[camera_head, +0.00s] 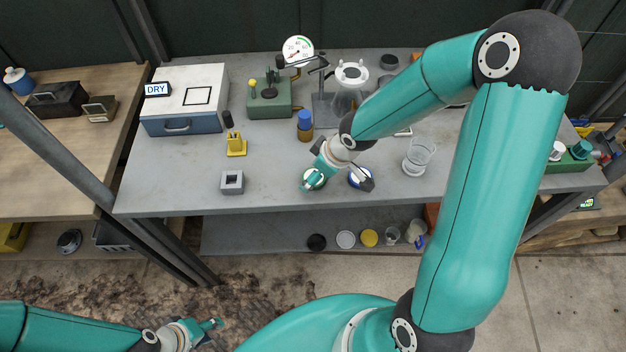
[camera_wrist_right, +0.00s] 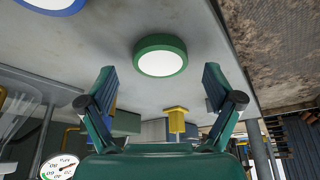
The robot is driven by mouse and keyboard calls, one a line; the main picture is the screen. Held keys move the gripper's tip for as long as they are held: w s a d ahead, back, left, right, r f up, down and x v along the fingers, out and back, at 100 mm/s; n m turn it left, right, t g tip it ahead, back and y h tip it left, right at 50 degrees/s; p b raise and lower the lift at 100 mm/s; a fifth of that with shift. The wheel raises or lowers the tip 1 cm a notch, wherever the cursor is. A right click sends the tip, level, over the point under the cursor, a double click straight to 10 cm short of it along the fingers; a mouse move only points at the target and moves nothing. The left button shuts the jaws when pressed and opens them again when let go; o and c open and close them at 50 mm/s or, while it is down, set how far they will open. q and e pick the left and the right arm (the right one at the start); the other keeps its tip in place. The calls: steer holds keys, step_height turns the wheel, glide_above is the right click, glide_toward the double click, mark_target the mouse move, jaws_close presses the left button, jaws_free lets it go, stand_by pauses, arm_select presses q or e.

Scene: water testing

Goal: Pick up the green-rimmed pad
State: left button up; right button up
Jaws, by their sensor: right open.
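The green-rimmed pad (camera_head: 315,181) is a round white disc with a green rim. It lies flat near the front edge of the grey table, partly hidden by my right gripper (camera_head: 338,174). In the right wrist view the pad (camera_wrist_right: 161,57) is fully in sight, ahead of and between the two spread fingers of my right gripper (camera_wrist_right: 158,74). The fingers are open, with nothing between them, and look apart from the pad. My left gripper (camera_head: 209,331) is low at the bottom left, away from the table, open and empty.
A blue-rimmed pad (camera_head: 358,179) lies just right of the green one. A grey square block (camera_head: 232,182), a yellow stand (camera_head: 236,147) and a brown bottle with blue cap (camera_head: 305,127) are nearby. A clear beaker (camera_head: 419,155) stands further right. The table between block and pad is clear.

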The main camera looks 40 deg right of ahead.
steer(key=shift+x, duration=0.75)
arm_select(q)
steer(key=shift+f, duration=0.5)
arm_select(e)
steer(key=shift+r, duration=0.1)
steer(key=c, duration=1)
